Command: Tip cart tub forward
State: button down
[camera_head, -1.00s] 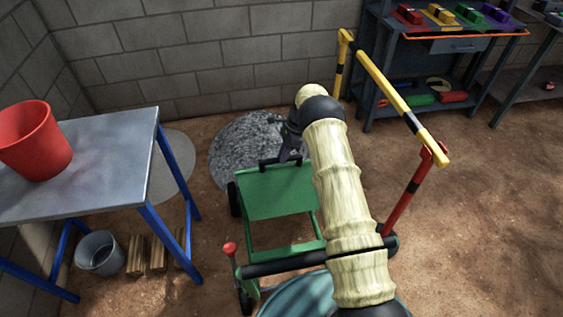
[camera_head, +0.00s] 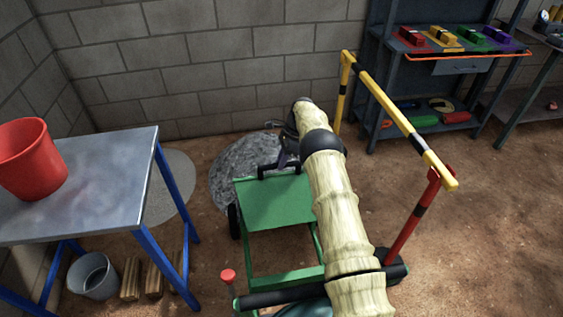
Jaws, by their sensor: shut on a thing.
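The cart (camera_head: 285,279) stands low in the middle of the head view. Its green tub (camera_head: 270,205) shows a flat green face, with a black handle (camera_head: 265,172) along its far edge. My gripper (camera_head: 284,160) is at that handle, shut on it, at the far side of the tub. My arm covers the tub's right side, and the fingertips are partly hidden. The cart's dark crossbar (camera_head: 265,299) runs along the near side. The tub's inside is not visible.
A gravel pile (camera_head: 240,165) lies just beyond the tub. A metal table (camera_head: 95,190) with a red bucket (camera_head: 30,160) stands left; a grey bucket (camera_head: 93,277) is below. A yellow-black rail (camera_head: 395,108) stands right, before a shelf unit (camera_head: 450,85). Open dirt floor lies right.

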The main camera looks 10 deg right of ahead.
jog(key=shift+s+f, duration=0.15)
jog(key=shift+f, duration=0.35)
jog(key=c, duration=1.5)
grip_release()
jog(key=shift+c, duration=0.2)
jog(key=shift+o, duration=1.2)
jog(key=shift+w+f, duration=0.15)
jog(key=shift+w, duration=0.05)
jog(key=v, duration=0.8)
jog(key=shift+a, duration=0.2)
jog(key=shift+s, duration=0.1)
